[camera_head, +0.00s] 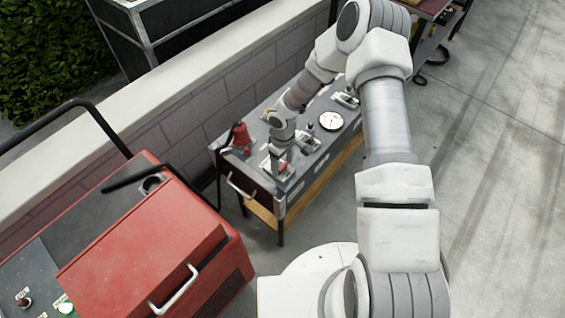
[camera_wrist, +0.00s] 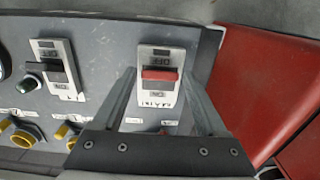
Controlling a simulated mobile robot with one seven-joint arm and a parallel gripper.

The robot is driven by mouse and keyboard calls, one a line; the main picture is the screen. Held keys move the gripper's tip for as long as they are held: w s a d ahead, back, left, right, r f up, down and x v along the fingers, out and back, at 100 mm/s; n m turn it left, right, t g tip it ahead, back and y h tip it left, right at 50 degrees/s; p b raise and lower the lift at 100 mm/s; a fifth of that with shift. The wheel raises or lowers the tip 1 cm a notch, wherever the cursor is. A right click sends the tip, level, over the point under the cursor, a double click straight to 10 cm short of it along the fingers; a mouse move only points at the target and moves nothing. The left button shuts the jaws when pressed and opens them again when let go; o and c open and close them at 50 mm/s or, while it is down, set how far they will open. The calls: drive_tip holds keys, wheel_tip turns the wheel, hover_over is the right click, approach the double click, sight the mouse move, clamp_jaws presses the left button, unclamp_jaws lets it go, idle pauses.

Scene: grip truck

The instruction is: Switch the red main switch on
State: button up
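The red main switch (camera_wrist: 159,75) is on a pale plate with upside-down lettering on a grey panel, in the wrist view. OFF is marked above it and ON below it in that picture. I cannot tell for certain which way it is set. My gripper (camera_wrist: 160,84) is open, with one finger on each side of the switch plate. Nothing is between the fingers but the view of the switch; contact cannot be made out. In the head view, my gripper (camera_head: 283,149) is low over the near end of the panel and partly hides the switch area.
A second, black switch (camera_wrist: 57,69) and yellow-ringed sockets (camera_wrist: 24,134) are to the left in the wrist view. The grey cart (camera_head: 312,160) also bears a red object (camera_head: 240,138) and a round dial (camera_head: 331,121). A red machine (camera_head: 150,240) stands beside it.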

drive_tip(key=c, duration=1.1)
drive_tip(key=shift+w+a, duration=0.1)
drive_tip(key=shift+w+a+f+g+h+b, duration=0.1)
drive_tip(key=shift+w+a+g+h+b, duration=0.35)
drive_tip(key=shift+g+h+b, duration=0.5)
drive_tip(key=g+h+b, duration=0.1)
drive_tip(key=b, duration=0.1)
drive_tip(key=a+h+b, duration=0.1)
drive_tip(key=shift+w+f+g+b, duration=0.25)
drive_tip(key=shift+w+g+b, duration=0.1)
drive_tip(key=shift+w+b, duration=0.05)
drive_tip(key=g+h+b, duration=0.1)
drive_tip(key=b, duration=0.2)
drive_tip(key=g+h+b, duration=0.1)
drive_tip(key=b, duration=0.2)
drive_tip(key=shift+w+a+f, duration=0.2)
drive_tip(key=shift+w+a, duration=0.2)
drive_tip(key=shift+w+a+g+h+b, duration=0.15)
drive_tip(key=shift+g+h+b, duration=0.3)
drive_tip(key=shift+b, duration=0.65)
drive_tip(key=shift+r+g+b, duration=0.2)
drive_tip(key=shift+g+b, duration=0.05)
drive_tip(key=shift+b, duration=0.15)
